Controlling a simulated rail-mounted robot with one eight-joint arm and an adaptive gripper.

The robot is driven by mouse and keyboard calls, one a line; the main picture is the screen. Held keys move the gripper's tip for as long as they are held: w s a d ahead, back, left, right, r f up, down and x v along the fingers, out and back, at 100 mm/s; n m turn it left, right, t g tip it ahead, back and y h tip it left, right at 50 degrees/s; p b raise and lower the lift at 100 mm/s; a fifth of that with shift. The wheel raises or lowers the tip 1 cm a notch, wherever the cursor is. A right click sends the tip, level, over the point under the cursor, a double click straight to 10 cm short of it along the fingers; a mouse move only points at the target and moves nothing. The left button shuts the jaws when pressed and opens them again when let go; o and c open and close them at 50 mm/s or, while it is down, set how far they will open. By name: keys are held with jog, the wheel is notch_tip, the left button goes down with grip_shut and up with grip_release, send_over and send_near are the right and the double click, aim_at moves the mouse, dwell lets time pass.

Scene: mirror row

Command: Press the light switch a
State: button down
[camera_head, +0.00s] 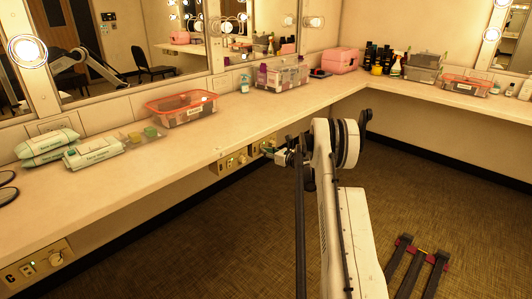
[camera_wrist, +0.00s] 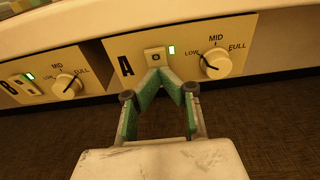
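Panel A (camera_wrist: 120,52) is a cream plate under the counter edge, with the letter A at its left. Its light switch (camera_wrist: 155,55) is a small pale rocker beside a lit green indicator (camera_wrist: 171,50). My gripper (camera_wrist: 161,71) has green-padded fingers angled inward, with the tips together just below the switch and overlapping its lower edge in the wrist view. I cannot tell whether they touch it. In the head view my gripper (camera_head: 271,152) is small at panel A (camera_head: 257,144), partly covering it.
Panel A's knob (camera_wrist: 216,64) is close right of the switch. Panel B (camera_wrist: 45,77), with its own switch and knob, is to the left. Panel C (camera_head: 38,268) is at the near left. The counter (camera_head: 225,125) overhangs the panels and holds a red-rimmed bin (camera_head: 181,107) and wipes packs.

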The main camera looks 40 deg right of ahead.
jog(key=s+d+f+p, duration=0.1)
jog(key=s, duration=1.2)
jog(key=shift+s+d+f, duration=0.35)
jog(key=shift+s+d, duration=0.05)
